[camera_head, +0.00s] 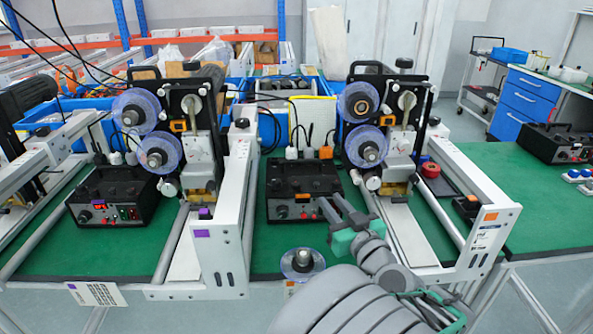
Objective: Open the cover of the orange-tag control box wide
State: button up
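The black control box (291,207) with a small orange tag on its front stands on the green table, in the middle of the view. It has a handle on top, and its cover looks shut. My gripper (331,203) reaches in from the lower right to the box's front right corner. Its two grey fingers look apart, with nothing seen between them. They overlap the box's right front in the picture; I cannot tell whether they touch it. My gripper and arm hide part of that corner.
A similar black box (130,191) stands at left, another (556,146) at far right. Coder machines with clear reels (361,102) rise behind and beside. White rails (236,205) flank the middle box. A reel (302,262) sits at the front edge.

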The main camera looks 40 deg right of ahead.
aim_at(312, 182)
jog(key=p+x, duration=0.1)
jog(key=x, duration=1.1)
jog(key=shift+w+d+p, duration=0.1)
jog(key=shift+p, duration=0.2)
grip_shut()
dwell(0.8)
